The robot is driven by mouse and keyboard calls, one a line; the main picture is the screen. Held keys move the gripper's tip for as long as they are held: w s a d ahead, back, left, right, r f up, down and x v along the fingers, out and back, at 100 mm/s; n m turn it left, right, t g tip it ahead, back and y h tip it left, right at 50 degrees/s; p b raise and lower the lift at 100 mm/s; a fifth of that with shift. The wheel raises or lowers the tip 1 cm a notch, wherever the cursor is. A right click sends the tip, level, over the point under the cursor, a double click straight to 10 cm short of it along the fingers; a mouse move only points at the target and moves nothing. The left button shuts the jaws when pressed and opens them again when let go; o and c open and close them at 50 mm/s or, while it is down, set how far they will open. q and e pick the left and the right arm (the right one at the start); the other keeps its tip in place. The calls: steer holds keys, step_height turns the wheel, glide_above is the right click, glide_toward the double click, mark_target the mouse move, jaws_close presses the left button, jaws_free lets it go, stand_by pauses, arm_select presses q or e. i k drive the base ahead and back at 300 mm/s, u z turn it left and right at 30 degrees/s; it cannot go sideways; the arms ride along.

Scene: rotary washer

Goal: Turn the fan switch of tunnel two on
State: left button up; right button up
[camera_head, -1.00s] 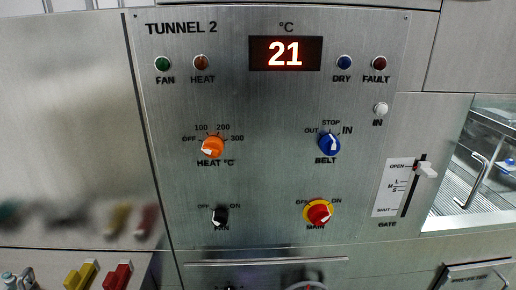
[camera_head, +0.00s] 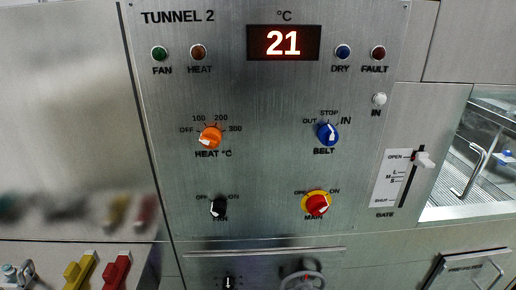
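The tunnel 2 panel (camera_head: 270,108) faces me, upright, with its temperature display (camera_head: 284,43) reading 21. The black fan switch (camera_head: 218,208) is at the panel's lower left, between the OFF and ON marks; its white pointer looks to be toward the OFF side, though it is small. The green fan lamp (camera_head: 159,54) at the upper left looks dark. Neither of my grippers is in view.
The orange heat knob (camera_head: 210,137), blue belt knob (camera_head: 327,133) and red-yellow main switch (camera_head: 316,204) surround the fan switch. A gate slider (camera_head: 424,160) is at right. Yellow (camera_head: 79,271) and red (camera_head: 117,270) handles stand at lower left. Space before the panel looks clear.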

mark_target(218, 208)
steer(key=z, duration=1.85)
steer(key=k, duration=0.95)
steer(key=u, duration=1.9)
steer(key=i, duration=0.5)
steer(key=z, duration=0.05)
